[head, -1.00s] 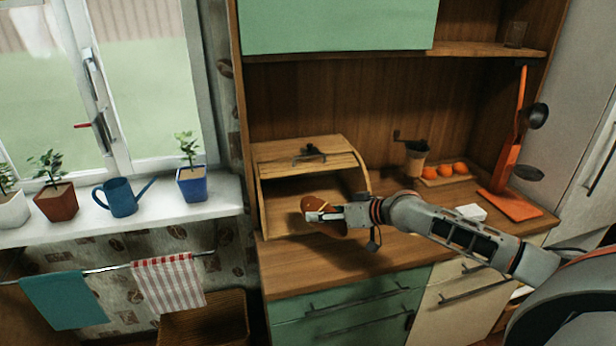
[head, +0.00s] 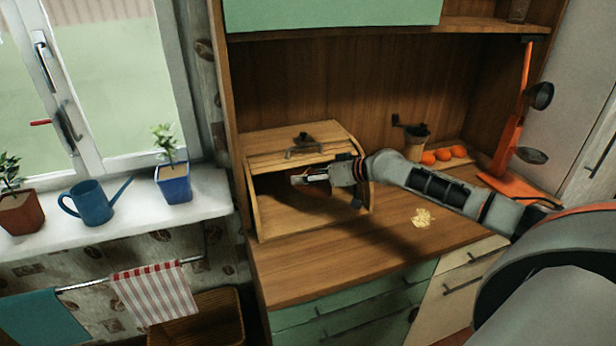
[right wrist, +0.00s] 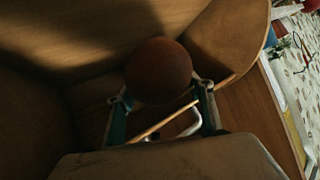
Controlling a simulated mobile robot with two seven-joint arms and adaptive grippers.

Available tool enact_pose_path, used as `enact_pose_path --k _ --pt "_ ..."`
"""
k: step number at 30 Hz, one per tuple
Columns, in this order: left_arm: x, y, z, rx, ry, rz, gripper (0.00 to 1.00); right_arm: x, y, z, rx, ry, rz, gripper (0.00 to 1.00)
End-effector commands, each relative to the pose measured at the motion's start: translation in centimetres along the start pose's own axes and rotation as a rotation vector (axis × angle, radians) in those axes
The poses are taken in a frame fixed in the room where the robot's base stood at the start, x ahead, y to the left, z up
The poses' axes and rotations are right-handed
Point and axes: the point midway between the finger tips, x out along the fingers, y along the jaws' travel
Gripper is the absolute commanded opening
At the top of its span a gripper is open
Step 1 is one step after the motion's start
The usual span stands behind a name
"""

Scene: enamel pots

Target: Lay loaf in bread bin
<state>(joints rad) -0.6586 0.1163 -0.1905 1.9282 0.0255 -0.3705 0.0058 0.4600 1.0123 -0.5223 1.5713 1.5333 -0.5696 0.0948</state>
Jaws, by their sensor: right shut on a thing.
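The bread bin (head: 256,212) is a wooden box on the counter with its roll lid up and its front open. My right gripper (head: 300,180) reaches into the bin's opening from the right. It is shut on the loaf, which is mostly hidden by the gripper and shadow in the head view. In the right wrist view the loaf (right wrist: 158,68) is a dark brown rounded end between the two fingers, inside the bin. I cannot tell whether it touches the bin floor. My left gripper is not in view.
On the counter (head: 290,277), a pale crumbly patch (head: 422,217) lies right of the bin. A grinder (head: 415,143), oranges (head: 444,154) and an orange stand (head: 510,130) are behind my right arm. The counter in front of the bin is clear.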

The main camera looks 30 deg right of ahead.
Motion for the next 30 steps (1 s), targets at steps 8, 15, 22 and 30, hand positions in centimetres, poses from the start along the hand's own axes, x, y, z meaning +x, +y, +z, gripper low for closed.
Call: enact_pose_path --k 8,15,22,30 --pt "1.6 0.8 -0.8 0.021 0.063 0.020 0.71 1.5 0.9 2.8 0.001 0.001 0.000 0.20" --pt "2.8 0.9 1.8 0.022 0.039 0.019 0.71 2.3 1.4 4.4 0.001 0.002 0.000 0.20" --pt "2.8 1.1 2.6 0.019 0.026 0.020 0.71 2.4 1.4 4.6 0.001 0.003 0.000 0.20" --pt "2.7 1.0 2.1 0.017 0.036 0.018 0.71 2.4 1.4 4.5 0.000 0.003 0.000 0.20"
